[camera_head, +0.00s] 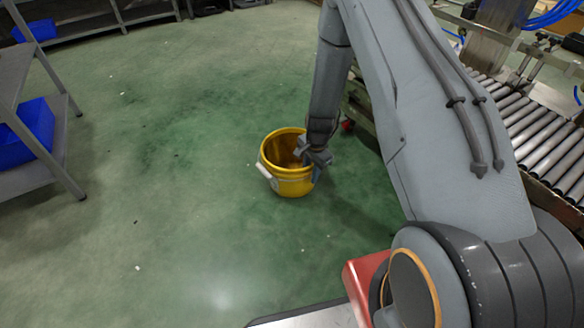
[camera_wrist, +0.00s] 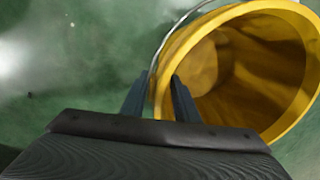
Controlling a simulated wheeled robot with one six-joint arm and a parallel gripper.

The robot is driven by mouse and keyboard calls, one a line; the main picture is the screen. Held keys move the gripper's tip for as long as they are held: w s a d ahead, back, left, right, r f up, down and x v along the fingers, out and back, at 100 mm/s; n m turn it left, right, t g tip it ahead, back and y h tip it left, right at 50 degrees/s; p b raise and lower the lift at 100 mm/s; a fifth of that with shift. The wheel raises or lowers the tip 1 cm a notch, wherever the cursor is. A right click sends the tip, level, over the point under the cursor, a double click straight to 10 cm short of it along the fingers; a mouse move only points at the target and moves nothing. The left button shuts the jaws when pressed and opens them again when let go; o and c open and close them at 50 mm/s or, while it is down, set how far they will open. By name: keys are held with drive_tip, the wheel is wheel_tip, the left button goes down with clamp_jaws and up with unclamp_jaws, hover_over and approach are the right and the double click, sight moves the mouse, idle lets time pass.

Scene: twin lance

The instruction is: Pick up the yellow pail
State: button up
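The yellow pail (camera_head: 284,187) stands upright on the green floor in the head view. Its inside looks empty, and a pale label or handle part shows on its left side. In the wrist view the pail (camera_wrist: 255,60) fills the upper right, with its thin wire handle along the near rim. My gripper (camera_head: 314,158) is at the right side of the pail's rim. In the wrist view my gripper (camera_wrist: 158,95) has its two fingers apart, one outside the pail and one over its opening, with the rim between them. I cannot tell whether either finger touches the wall.
A roller conveyor (camera_head: 545,135) stands to the right behind my arm. A grey shelf rack with a blue bin (camera_head: 27,133) is at the left. More racks line the back. The floor (camera_head: 170,210) left of and in front of the pail is clear.

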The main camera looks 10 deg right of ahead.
sight(309, 185)
drive_tip(key=f+b, duration=0.1)
drive_tip(key=f, duration=0.1)
drive_tip(key=f+b, duration=0.1)
drive_tip(key=f, duration=0.1)
drive_tip(key=shift+w+a, duration=0.1)
drive_tip(key=shift+w, duration=0.1)
clamp_jaws()
drive_tip(key=shift+r, duration=0.1)
